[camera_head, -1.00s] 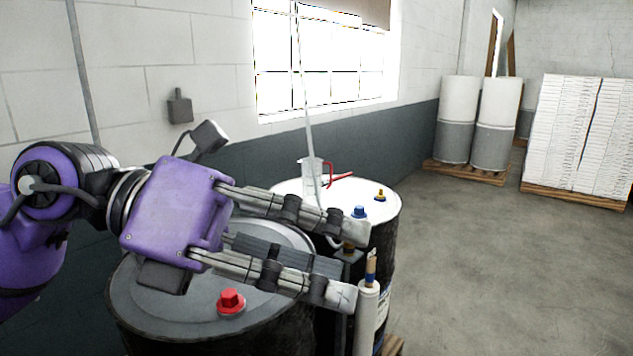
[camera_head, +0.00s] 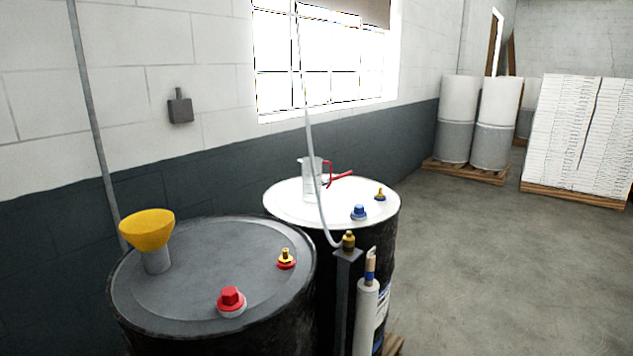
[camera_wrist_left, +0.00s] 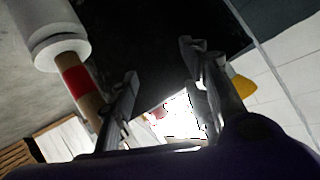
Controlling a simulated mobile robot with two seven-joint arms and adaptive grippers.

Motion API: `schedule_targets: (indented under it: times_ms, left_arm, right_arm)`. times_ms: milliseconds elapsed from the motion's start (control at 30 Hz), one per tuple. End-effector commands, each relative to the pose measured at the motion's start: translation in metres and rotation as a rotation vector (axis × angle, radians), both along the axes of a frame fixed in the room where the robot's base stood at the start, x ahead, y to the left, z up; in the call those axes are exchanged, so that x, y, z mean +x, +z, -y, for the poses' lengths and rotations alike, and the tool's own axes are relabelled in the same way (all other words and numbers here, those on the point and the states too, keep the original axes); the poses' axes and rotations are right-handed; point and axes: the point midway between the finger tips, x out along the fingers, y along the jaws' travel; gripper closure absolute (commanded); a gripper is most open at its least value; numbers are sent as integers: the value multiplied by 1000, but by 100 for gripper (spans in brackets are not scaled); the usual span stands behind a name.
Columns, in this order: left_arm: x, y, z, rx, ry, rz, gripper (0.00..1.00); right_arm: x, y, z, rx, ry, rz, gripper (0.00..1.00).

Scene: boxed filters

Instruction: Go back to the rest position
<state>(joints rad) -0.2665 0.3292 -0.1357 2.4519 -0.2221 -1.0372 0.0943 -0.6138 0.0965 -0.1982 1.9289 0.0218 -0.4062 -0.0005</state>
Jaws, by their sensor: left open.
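My left gripper (camera_wrist_left: 160,62) shows only in the left wrist view, its two fingers apart with nothing between them. It is gone from the head view, so its height and distance from the drums are hard to tell. In the head view a grey-topped black drum (camera_head: 200,255) stands at front left, with a yellow funnel (camera_head: 147,230), a red cap (camera_head: 231,300) and a small brass-and-red fitting (camera_head: 286,258) on its lid. The funnel also shows partly at the right of the wrist view (camera_wrist_left: 240,88). My right gripper is in neither view.
A white-topped drum (camera_head: 290,202) behind carries a clear jug (camera_head: 312,180) and a blue cap (camera_head: 359,212). A white tube (camera_head: 367,310) stands by a dark post (camera_head: 345,290). Wrapped rolls (camera_head: 497,115) and stacked boxes (camera_head: 580,135) sit on pallets. Floor at right is clear.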

Motion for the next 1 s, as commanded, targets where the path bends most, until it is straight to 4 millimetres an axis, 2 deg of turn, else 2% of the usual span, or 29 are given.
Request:
schedule_targets:
  times_ms: [33, 100, 200, 400, 667, 700, 1000]
  left_arm:
    - [-27, -29, -2, -35, 38, -105, 57]
    - [-60, -60, -2, -76, 79, -234, 57]
    - [-101, -90, 1, -122, 119, -380, 57]
    - [-169, -127, 12, -194, 170, -600, 57]
    - [-245, -152, 31, -277, 211, -833, 57]
    - [-236, -160, 31, -276, 201, -808, 57]
    - [-204, -209, 41, -304, 149, -655, 57]
  right_arm:
    - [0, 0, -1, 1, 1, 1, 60]
    - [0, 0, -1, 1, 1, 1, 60]
    - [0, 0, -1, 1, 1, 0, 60]
    - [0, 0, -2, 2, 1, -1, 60]
    - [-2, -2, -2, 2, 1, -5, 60]
    - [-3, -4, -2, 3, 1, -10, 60]
    - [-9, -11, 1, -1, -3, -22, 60]
